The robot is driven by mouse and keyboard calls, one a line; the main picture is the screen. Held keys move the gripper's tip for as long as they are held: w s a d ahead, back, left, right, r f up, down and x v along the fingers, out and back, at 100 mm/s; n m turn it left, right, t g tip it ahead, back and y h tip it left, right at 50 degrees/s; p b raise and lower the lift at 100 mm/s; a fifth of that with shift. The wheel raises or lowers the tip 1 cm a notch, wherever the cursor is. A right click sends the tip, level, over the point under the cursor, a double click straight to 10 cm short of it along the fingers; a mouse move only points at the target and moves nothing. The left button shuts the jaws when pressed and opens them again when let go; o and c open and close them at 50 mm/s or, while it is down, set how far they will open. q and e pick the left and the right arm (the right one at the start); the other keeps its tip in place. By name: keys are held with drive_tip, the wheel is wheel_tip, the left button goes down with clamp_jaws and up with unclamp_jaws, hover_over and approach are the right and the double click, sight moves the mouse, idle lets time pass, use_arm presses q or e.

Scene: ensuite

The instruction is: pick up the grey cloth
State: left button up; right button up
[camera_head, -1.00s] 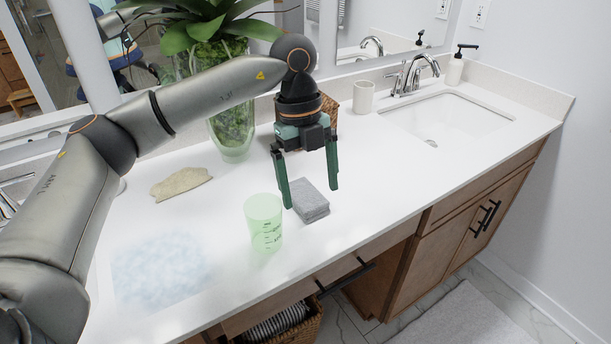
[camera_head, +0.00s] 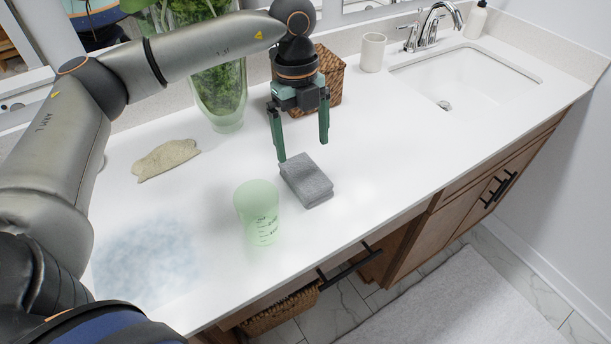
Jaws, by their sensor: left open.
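The grey cloth (camera_head: 307,181) is a folded stack lying flat on the white counter, near the middle of the view. My left gripper (camera_head: 303,150) points down just behind the cloth, its green fingers spread wide and empty. The left finger's tip is close to the cloth's back left corner; I cannot tell whether it touches. The right finger hangs behind and to the right of the cloth. My right gripper does not show.
A green translucent cup (camera_head: 258,213) stands close to the cloth's left. A beige cloth-like piece (camera_head: 166,158) and a bluish patch (camera_head: 148,262) are further left. A plant vase (camera_head: 220,95), wicker basket (camera_head: 329,80) and white cup (camera_head: 372,53) stand behind. The sink (camera_head: 465,80) is right.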

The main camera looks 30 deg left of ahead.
sight(305, 173)
use_arm(q)
drive_tip(key=f, duration=0.5)
drive_tip(key=shift+s+d+f, duration=0.35)
drive_tip(key=shift+s+d, duration=0.05)
drive_tip(key=shift+f, duration=0.4)
drive_tip(key=c, duration=1.1)
drive_tip(key=shift+c, duration=0.2)
drive_tip(key=shift+r+p, duration=0.15)
drive_tip(key=shift+p, duration=0.2)
